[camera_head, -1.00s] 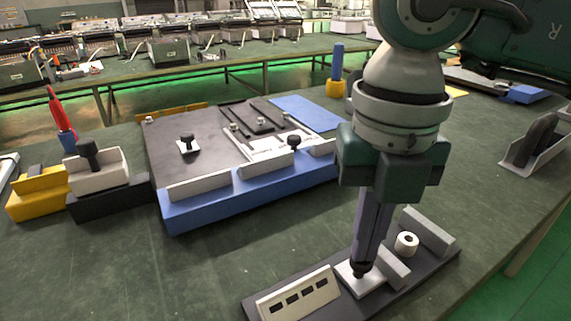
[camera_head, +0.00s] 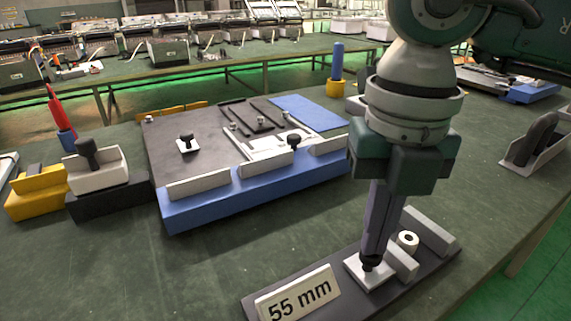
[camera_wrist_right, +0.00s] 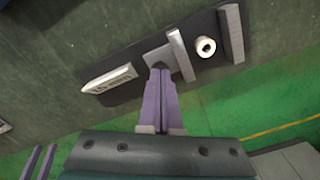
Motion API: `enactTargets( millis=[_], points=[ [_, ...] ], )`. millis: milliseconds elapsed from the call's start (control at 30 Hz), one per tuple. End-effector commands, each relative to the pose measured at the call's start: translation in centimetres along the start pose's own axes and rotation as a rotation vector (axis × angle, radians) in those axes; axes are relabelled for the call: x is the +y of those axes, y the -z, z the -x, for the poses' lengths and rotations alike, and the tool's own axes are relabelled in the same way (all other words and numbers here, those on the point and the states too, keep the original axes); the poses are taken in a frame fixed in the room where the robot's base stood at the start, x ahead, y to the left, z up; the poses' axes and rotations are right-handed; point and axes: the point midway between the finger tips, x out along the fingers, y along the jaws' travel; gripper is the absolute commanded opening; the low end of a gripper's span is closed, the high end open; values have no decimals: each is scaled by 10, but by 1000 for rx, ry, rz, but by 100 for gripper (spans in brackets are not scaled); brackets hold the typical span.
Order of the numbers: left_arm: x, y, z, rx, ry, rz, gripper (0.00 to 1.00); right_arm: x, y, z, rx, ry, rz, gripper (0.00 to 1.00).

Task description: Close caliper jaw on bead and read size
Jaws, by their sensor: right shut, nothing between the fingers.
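The caliper base (camera_head: 330,300) is a dark plate near the front right of the bench. Its white display (camera_head: 299,295) reads "55 mm". The grey sliding jaw (camera_head: 402,262) carries a pale plate (camera_head: 372,282) with a dark knob (camera_head: 370,265). The white ring-shaped bead (camera_head: 407,240) lies between the sliding jaw and the fixed jaw (camera_head: 432,231). In the wrist view a narrow gap shows between the sliding jaw (camera_wrist_right: 181,58) and the bead (camera_wrist_right: 205,46). My right gripper (camera_head: 371,256) is shut and empty, its tips at the knob.
A blue-sided fixture (camera_head: 250,205) stands at the middle left of the bench. White, black and yellow holders (camera_head: 97,170) with tools stand at the left. A grey holder (camera_head: 535,150) stands at the right. The bench front left is clear.

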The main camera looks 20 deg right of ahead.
Motion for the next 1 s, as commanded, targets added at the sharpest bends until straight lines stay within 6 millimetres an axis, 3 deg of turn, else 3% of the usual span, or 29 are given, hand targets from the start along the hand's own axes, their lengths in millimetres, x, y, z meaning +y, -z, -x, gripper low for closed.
enactTargets(
  millis=[1000],
  points=[
    [3, -1, -4, 1, -8, 10, 50, -15, -7, -6, 1, 5, -3, 0]
  ],
)
